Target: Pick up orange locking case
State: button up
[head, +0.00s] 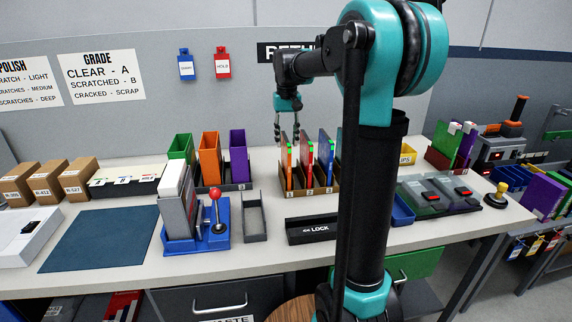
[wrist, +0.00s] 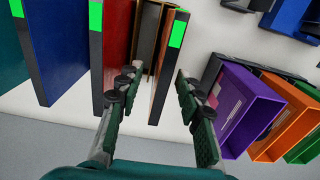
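The orange locking case (head: 288,164) stands upright in the leftmost slot of a brown rack in the head view, with a green mark on its dark edge. In the wrist view the orange case (wrist: 163,62) shows edge-on between my fingers. My gripper (head: 277,138) hangs fingers down, above and slightly left of the case. It is open and empty, with a finger on each side of the case in the wrist view (wrist: 157,80). I see no contact; how far the tips are from the case is hard to tell.
A red case (head: 307,162) and a blue case (head: 326,150) stand beside it, with a teal one (wrist: 10,75) beyond. Purple (head: 238,153), orange (head: 209,158) and green (head: 181,147) bins stand left. A black LOCK box (head: 311,229) lies in front.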

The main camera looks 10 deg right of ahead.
aim_at(286, 152)
jog(key=f, duration=0.5)
jog(key=shift+s+a, duration=0.2)
grip_shut()
